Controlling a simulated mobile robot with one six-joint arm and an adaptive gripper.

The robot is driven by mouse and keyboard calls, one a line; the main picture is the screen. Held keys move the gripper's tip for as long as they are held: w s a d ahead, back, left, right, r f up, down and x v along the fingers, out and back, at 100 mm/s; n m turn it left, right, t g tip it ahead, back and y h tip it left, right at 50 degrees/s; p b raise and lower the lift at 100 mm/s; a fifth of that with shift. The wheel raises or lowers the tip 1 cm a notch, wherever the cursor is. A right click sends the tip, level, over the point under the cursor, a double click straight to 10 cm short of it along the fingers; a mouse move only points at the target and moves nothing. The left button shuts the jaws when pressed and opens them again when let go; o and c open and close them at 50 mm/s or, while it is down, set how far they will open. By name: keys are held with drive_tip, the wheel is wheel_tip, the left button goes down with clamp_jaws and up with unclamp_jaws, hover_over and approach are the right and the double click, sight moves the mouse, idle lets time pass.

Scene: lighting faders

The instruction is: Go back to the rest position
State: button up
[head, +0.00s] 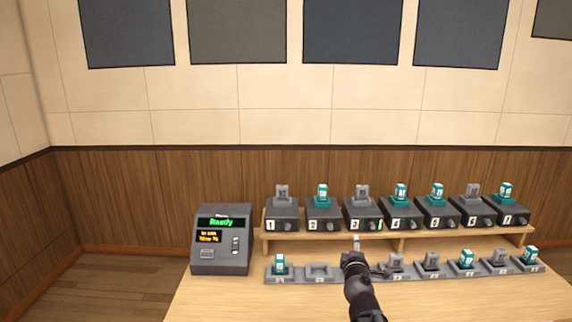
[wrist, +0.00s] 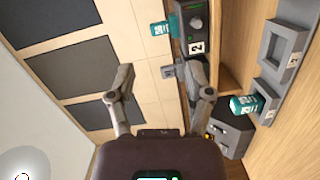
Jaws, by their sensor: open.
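My gripper (head: 356,243) is in the middle of the head view, at the front edge of the raised shelf, below the unit numbered 3. In the wrist view my gripper (wrist: 164,83) has its two fingers spread apart with nothing between them. A grey piece (wrist: 174,71) shows beyond the fingers there, apart from them. My arm reaches up from the bottom edge of the head view and hides part of the lower row of holders.
Numbered dark units (head: 323,213) with teal or grey pieces line the shelf (head: 418,243). Below it, a row of grey holders (head: 319,272) carries more pieces; one holder left of my arm is empty. A grey console (head: 221,240) reading "Ready" stands at left. Bare table (head: 230,300) lies in front.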

drive_tip(key=s+f+m+g, duration=0.3)
drive_tip(key=f+m+g, duration=0.1)
drive_tip(key=f, duration=0.1)
drive_tip(key=s+d+f+m+g, duration=0.1)
drive_tip(key=s+f+m+g, duration=0.3)
drive_tip(key=f, duration=0.1)
drive_tip(key=s+d+f+m+g, duration=0.1)
drive_tip(key=s+f+m+g, duration=0.3)
drive_tip(key=f+m, duration=0.1)
drive_tip(key=shift+h, duration=0.3)
drive_tip(key=s+a+f+m+g+y, duration=0.1)
drive_tip(key=s+a+f+g+y, duration=0.3)
drive_tip(key=s, duration=0.3)
wheel_tip(320, 180, down, 9)
drive_tip(key=s+a+g+b, duration=0.1)
drive_tip(key=s+b, duration=0.2)
drive_tip(key=b, duration=0.7)
wheel_tip(320, 180, up, 19)
drive_tip(key=p, duration=1.8)
drive_tip(key=shift+w+a+h+p, duration=0.2)
drive_tip(key=shift+w+h+p, duration=0.05)
drive_tip(key=shift+h+p, duration=0.05)
